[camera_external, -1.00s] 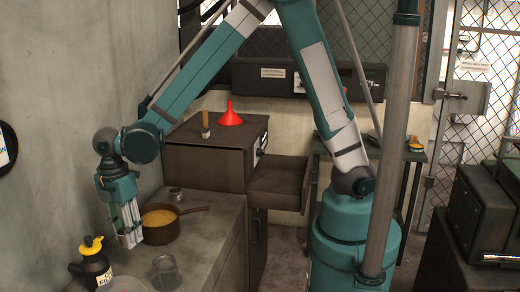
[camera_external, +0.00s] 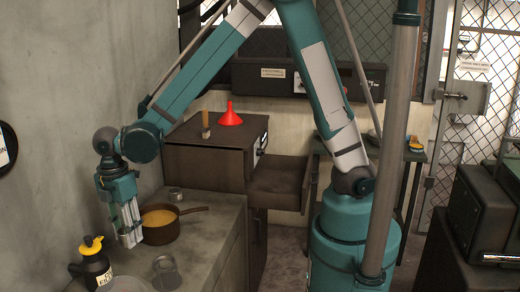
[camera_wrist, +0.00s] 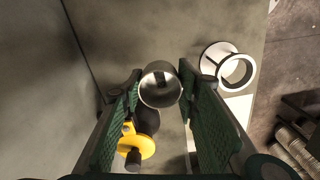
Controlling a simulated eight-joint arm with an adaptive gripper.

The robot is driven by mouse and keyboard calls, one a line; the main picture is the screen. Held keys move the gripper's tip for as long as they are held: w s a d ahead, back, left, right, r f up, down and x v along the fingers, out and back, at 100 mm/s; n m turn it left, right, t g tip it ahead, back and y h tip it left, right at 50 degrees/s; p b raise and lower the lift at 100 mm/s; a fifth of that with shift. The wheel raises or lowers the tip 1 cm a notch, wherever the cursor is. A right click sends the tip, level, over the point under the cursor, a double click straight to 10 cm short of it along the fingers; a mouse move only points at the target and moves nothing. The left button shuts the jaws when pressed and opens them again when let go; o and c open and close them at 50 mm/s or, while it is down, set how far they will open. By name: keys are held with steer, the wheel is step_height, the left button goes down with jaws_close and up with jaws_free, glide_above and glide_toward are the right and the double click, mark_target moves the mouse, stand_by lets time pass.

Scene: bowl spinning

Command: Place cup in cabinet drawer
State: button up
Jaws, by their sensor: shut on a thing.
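My gripper (camera_external: 131,240) hangs over the counter at the left, beside the brown pot. In the wrist view a grey metal cup (camera_wrist: 160,88) sits between the tips of my two green-padded fingers (camera_wrist: 160,82), which are shut on it. The outside view does not show this cup clearly. The cabinet (camera_external: 205,160) stands behind the counter. Its upper drawer (camera_external: 282,180) is pulled out to the right and looks empty inside.
The brown pot (camera_external: 160,234) holds yellow contents. A small metal cup (camera_external: 175,195) stands behind it and a grey mug (camera_external: 166,272) in front. A yellow-capped black bottle (camera_external: 93,265) stands front left. A red funnel (camera_external: 230,117) and a brush (camera_external: 205,125) top the cabinet.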

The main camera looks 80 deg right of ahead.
steer(key=shift+r, duration=0.1)
step_height(320, 180, up, 18)
steer(key=w+d+m+b, duration=0.2)
steer(key=d+m, duration=0.3)
steer(key=d, duration=2.1)
steer(key=s+d+m+b, duration=0.1)
steer(key=s+d+m, duration=0.25)
steer(key=d, duration=0.95)
steer(key=s+d+m+b, duration=0.15)
steer(key=s+d, duration=0.35)
steer(key=d, duration=0.9)
steer(key=s+d+m+b, duration=0.2)
steer(key=s+d+m, duration=0.7)
steer(key=s+d, duration=1.8)
step_height(320, 180, down, 27)
steer(key=a, duration=0.1)
steer(key=shift+s+r+p, duration=0.2)
steer(key=shift+s+p, duration=0.1)
steer(key=shift+s, duration=0.05)
steer(key=shift+f, duration=0.1)
